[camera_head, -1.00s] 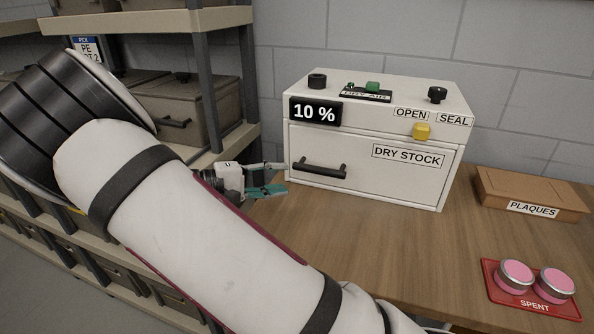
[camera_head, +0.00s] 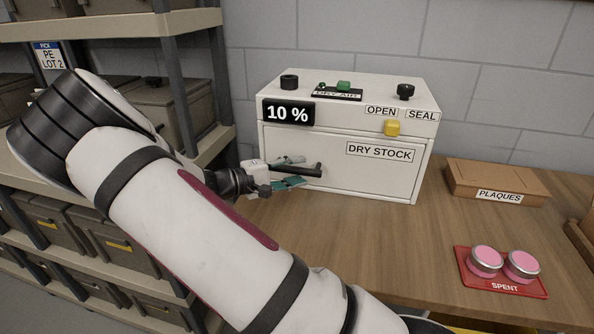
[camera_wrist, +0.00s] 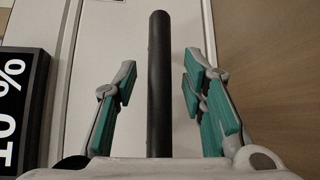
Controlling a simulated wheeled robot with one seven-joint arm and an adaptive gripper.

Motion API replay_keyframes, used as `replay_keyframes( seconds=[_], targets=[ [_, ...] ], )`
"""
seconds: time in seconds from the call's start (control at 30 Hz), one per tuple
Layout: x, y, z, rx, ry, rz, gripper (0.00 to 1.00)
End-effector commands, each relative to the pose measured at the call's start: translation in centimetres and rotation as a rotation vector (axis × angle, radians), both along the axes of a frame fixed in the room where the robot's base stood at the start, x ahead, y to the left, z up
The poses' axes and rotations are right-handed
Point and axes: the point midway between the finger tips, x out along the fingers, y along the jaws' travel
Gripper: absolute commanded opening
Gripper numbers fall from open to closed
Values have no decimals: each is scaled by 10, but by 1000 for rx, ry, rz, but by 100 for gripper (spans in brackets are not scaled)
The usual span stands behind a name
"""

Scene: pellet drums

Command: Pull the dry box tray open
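The white dry box (camera_head: 345,180) stands on the wooden bench against the wall. Its front tray is labelled DRY STOCK and looks shut. The tray's dark bar handle (camera_head: 308,169) is on the left of the tray front; in the wrist view the handle (camera_wrist: 158,85) runs up the middle of the picture. My gripper (camera_head: 303,172) is at the handle, coming from the left. In the wrist view its teal-padded fingers (camera_wrist: 160,95) are apart, one on each side of the handle, with a gap on both sides. The handle's left end is partly hidden by my gripper.
A display (camera_head: 288,113) on the box reads 10 %. A yellow switch (camera_head: 392,128) sits below the OPEN and SEAL labels. A PLAQUES box (camera_head: 490,180) and a red SPENT tray (camera_head: 463,256) with two pink-topped tins are to the right. Bench in front is clear; shelves (camera_head: 190,25) stand left.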

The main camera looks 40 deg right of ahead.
Motion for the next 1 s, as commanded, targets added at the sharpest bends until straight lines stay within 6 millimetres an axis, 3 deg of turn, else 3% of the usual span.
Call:
replay_keyframes(
  seconds=[0.37,0.4,0.57,1.0],
  targets=[
    [-1,-7,-1,1,0,0,38],
    [-1,-7,-1,1,0,0,36],
    [-1,-7,-1,1,1,0,0],
    [-10,3,0,1,5,2,0]
  ],
)
